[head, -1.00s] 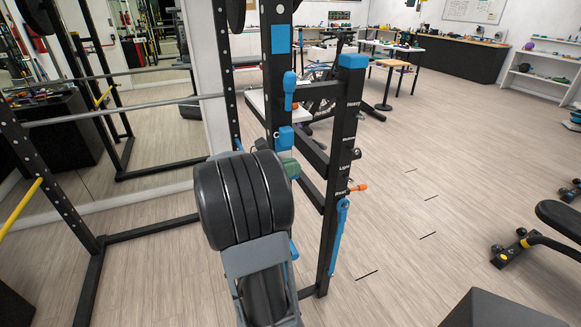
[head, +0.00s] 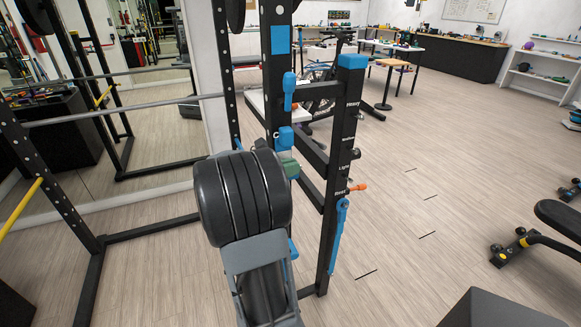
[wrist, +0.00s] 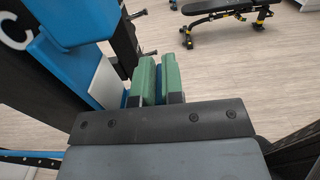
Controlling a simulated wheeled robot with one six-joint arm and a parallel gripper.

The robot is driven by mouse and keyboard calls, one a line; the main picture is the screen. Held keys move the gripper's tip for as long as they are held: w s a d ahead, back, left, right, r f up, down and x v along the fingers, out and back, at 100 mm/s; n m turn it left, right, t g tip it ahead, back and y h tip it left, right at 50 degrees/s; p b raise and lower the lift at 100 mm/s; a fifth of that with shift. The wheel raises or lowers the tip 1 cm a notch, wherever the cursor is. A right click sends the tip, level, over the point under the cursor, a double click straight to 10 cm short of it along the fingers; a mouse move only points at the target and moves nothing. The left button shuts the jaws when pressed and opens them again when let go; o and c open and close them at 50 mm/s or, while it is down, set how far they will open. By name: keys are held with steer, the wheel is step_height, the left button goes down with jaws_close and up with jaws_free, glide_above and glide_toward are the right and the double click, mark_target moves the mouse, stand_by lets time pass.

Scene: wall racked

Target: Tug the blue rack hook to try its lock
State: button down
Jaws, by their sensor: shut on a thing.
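The blue rack hook (head: 286,138) is on the near black rack upright, just above my gripper in the head view. In the wrist view, blue parts (wrist: 68,72) fill the upper left, and a narrow blue piece (wrist: 159,84) shows between the green fingertips. My gripper (wrist: 158,80) is shut on that blue piece. In the head view only a green fingertip (head: 290,168) shows beside the upright. My dark, rounded wrist hides the rest of the gripper and the lower part of the hook.
A second black post (head: 340,160) with a blue cap stands just right of the hook. An orange pin (head: 358,187) and a blue strap-like part (head: 340,232) are on it. A bench (head: 553,220) stands far right. The floor between is open.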

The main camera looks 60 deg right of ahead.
stand_by(0.4)
steer(key=c, duration=1.2)
jaws_free()
steer(key=shift+w, duration=0.1)
steer(key=shift+o, duration=0.2)
steer(key=v, duration=1.3)
steer(key=shift+w+a+b, duration=0.2)
steer(key=shift+a+b, duration=0.1)
steer(key=shift+b, duration=0.1)
